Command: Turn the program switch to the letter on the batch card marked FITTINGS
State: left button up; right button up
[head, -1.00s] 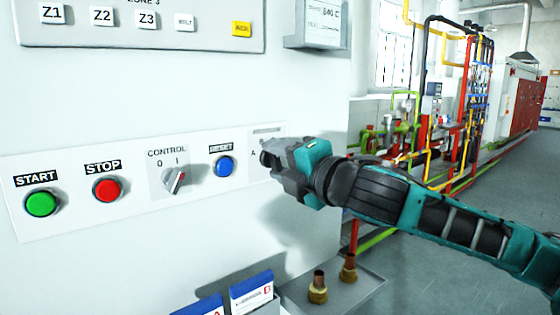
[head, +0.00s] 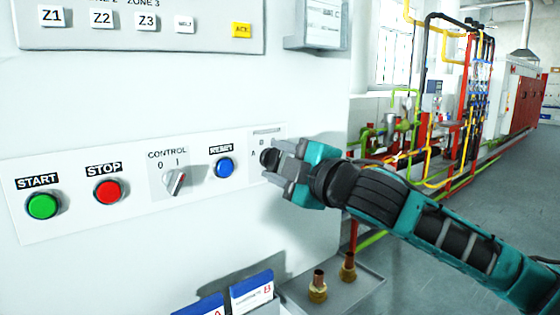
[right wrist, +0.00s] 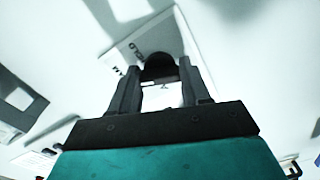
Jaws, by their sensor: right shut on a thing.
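The program switch (head: 267,157) is a black knob at the right end of the light panel strip, mostly hidden by my right gripper (head: 277,164). The letters A and B show beside and above it; where its pointer stands cannot be told. In the right wrist view, the black knob (right wrist: 160,66) sits between the two fingers of the right gripper (right wrist: 162,85), which is shut on it. Two blue-topped batch cards stand below, card A (head: 200,307) and card B (head: 251,293); their printed words are too small to read. My left gripper is out of view.
Left of the switch are a blue button (head: 224,167), a CONTROL selector (head: 175,183), a red STOP button (head: 108,191) and a green START button (head: 42,206). Brass fittings (head: 317,290) stand on a grey shelf (head: 362,291) below my arm.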

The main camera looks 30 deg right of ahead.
dwell(0.5)
jog(key=o, duration=1.1)
jog(key=shift+c, duration=0.2)
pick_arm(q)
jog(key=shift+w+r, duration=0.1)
pick_arm(e)
jog(key=shift+s+d+f+b, duration=0.1)
jog(key=shift+s+b, duration=0.55)
jog(key=shift+s, duration=0.55)
jog(key=shift+s+d+f+b, duration=0.1)
jog(key=shift+s+b, duration=0.5)
jog(key=shift+s, duration=0.55)
pick_arm(q)
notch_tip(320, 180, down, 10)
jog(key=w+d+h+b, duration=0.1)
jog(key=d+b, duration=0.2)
jog(key=b, duration=0.8)
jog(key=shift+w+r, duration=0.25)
pick_arm(e)
send_near(279, 164)
jog(key=shift+s+d+r, duration=0.1)
jog(key=shift+s+r, duration=0.05)
jog(key=shift+s, duration=0.7)
jog(key=shift+s+r, duration=0.1)
jog(key=shift+s, duration=0.7)
